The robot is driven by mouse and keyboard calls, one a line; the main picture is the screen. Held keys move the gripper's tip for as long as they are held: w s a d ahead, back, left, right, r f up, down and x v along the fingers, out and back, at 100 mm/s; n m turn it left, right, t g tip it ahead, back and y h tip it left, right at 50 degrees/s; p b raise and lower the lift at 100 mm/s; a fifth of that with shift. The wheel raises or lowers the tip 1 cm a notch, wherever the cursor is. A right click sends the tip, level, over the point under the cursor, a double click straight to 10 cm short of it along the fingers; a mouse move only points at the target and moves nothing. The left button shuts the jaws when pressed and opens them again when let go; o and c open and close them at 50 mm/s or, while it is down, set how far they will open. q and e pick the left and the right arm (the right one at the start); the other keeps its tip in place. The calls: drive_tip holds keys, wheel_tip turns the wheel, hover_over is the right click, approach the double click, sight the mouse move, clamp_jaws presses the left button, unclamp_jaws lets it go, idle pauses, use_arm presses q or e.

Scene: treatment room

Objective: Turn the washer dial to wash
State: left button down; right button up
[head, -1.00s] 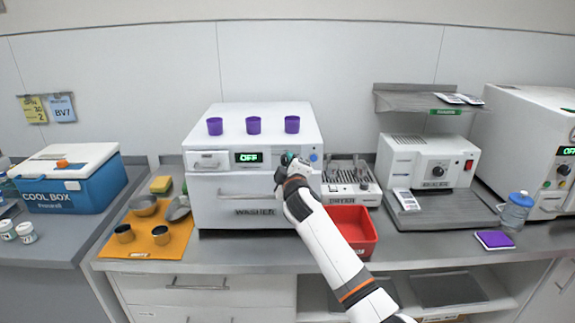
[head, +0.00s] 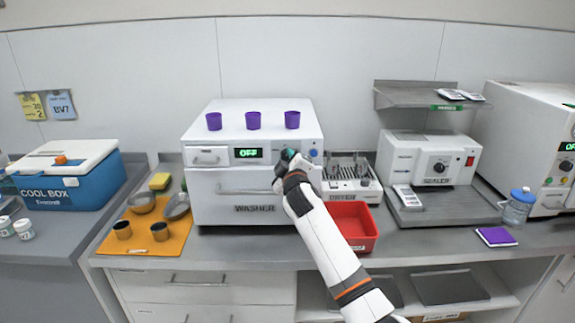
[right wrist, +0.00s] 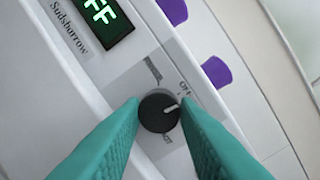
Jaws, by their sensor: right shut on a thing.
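The white washer (head: 245,211) stands on the counter, and its green display (head: 248,153) reads OFF. My right gripper (head: 288,156) is at the right part of the washer's front panel and hides the dial in the head view. In the right wrist view, the round black dial (right wrist: 155,122) sits between the teal fingertips, and the right gripper (right wrist: 159,108) is shut on it. The dial's white pointer mark points right, near the OFF label. Other labels around it are too small to read. My left gripper is not in view.
Three purple cups (head: 253,121) stand on top of the washer. A blue button (head: 313,153) is just right of my gripper. A red bin (head: 352,229) and a dryer rack (head: 349,186) are to the right. An orange mat (head: 172,243) with several dishes is to the left.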

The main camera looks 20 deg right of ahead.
drive_tip(key=m+b, duration=0.2)
drive_tip(key=f+m+b, duration=0.1)
drive_tip(key=m+b, duration=0.2)
drive_tip(key=shift+a+m+t, duration=0.1)
drive_tip(key=shift+m+t, duration=0.2)
drive_tip(key=shift+t, duration=0.1)
drive_tip(key=m+h+b, duration=0.1)
drive_tip(key=m+b, duration=0.1)
drive_tip(key=m, duration=0.1)
drive_tip(key=shift+r, duration=0.15)
drive_tip(key=shift+m+b, duration=0.7)
drive_tip(key=shift+m, duration=0.4)
drive_tip(key=shift+r, duration=0.1)
drive_tip(key=o, duration=0.7)
